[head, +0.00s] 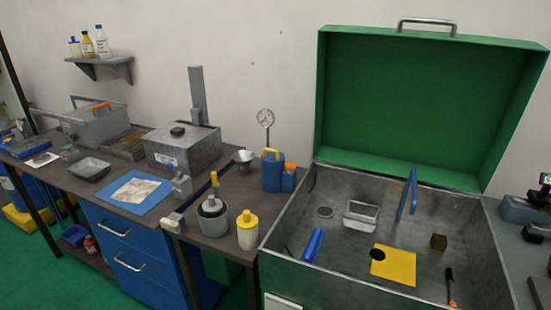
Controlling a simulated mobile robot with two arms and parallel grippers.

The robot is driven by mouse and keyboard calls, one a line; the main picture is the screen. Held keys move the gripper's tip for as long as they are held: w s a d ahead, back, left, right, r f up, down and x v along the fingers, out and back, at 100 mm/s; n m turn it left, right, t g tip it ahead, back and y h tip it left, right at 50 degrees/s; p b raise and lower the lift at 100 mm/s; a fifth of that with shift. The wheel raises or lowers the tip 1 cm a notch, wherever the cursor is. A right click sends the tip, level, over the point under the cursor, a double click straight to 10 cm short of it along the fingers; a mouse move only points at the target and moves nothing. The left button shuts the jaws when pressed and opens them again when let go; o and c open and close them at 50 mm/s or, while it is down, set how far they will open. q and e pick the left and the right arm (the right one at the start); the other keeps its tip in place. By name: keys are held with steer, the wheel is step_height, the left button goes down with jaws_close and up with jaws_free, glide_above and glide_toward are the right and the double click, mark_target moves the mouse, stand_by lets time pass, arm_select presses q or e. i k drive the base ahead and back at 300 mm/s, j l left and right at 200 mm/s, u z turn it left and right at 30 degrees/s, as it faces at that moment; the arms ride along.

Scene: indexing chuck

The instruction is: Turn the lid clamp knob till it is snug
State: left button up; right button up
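A grey metal box (183,149) with a flat lid stands on the workbench left of centre. A small dark knob (177,131) sits on top of its lid; I cannot tell whether this is the lid clamp knob or how tight it is. The lid looks closed. A small grey device (181,182) stands in front of the box near the bench edge, its details too small to make out. Neither of my grippers shows in the head view, and nothing is seen touching the knob.
A large green-lidded basin (427,110) stands open at right, holding a tray (361,216), a yellow sheet (393,266) and small items. A blue can (272,173), a yellow-capped bottle (247,230) and a grey pot (213,222) crowd the bench's right end. A blue mat (119,193) lies left.

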mark_target(290, 166)
steer(key=i+j+u, duration=0.25)
steer(key=i+j, duration=0.3)
steer(key=i+j+u, duration=0.25)
steer(key=i+j, duration=0.15)
steer(key=i, duration=0.2)
